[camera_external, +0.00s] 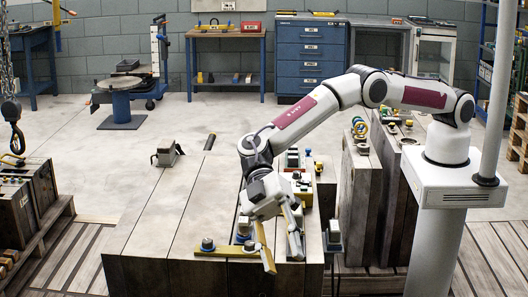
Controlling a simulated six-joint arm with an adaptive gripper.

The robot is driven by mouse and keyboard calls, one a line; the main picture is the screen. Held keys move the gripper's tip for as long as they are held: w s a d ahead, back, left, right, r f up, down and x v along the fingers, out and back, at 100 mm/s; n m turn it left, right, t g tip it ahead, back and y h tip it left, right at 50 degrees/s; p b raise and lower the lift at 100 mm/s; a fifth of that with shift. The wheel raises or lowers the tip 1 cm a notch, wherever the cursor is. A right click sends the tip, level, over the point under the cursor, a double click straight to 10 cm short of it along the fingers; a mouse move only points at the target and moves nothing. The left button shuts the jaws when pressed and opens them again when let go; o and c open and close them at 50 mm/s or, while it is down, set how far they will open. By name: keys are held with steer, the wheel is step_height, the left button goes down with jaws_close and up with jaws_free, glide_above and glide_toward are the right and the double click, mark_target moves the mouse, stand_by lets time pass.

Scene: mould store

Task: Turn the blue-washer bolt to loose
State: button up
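A yellow clamp bar (225,251) lies near the front edge of the wooden mould block (150,240). A dark bolt head (208,243) stands on its left part, with a bluish rim under it. Another dark bolt with blue at its base (245,238) is close to the left of my gripper. I cannot tell for sure which one has the blue washer. One grey finger shows clearly; the other is hard to make out. Contact with a bolt cannot be seen.
A grey fitting (334,236) sits at the block's right edge. Small coloured parts lie behind my wrist. A grey clamp-like tool (168,154) is at the block's back left. Upright mould blocks (358,195) stand to the right. The block's left top is clear.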

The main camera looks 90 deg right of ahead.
steer(key=a+r+m+t+y, duration=0.4)
steer(key=a+r+m+y, duration=0.45)
steer(key=r, duration=0.35)
steer(key=w+d+r+m+t+h, duration=0.1)
steer(key=w+d+m+t+h, duration=0.2)
steer(key=w+m+t, duration=0.55)
steer(key=w+d+r+m+t+h, duration=0.1)
steer(key=w+d+m+t+h, duration=0.35)
steer(key=m+t, duration=0.75)
steer(key=w+d+f+m+g+h, duration=0.1)
steer(key=w+d+f+m+h, duration=0.2)
steer(key=d+f+m+h, duration=0.45)
steer(key=w+d+f+m+g+h, duration=0.1)
steer(key=w+d+f+m+h, duration=0.1)
steer(key=d+f+m+h, duration=0.5)
steer(key=s+d+f+m+g+h, duration=0.6)
steer(key=d+f+m+g, duration=0.2)
steer(key=d+f+m, duration=0.2)
step_height(320, 180, down, 2)
steer(key=shift+d+f+m+h, duration=0.25)
steer(key=shift+d+m+h, duration=0.15)
steer(key=shift+m, duration=0.55)
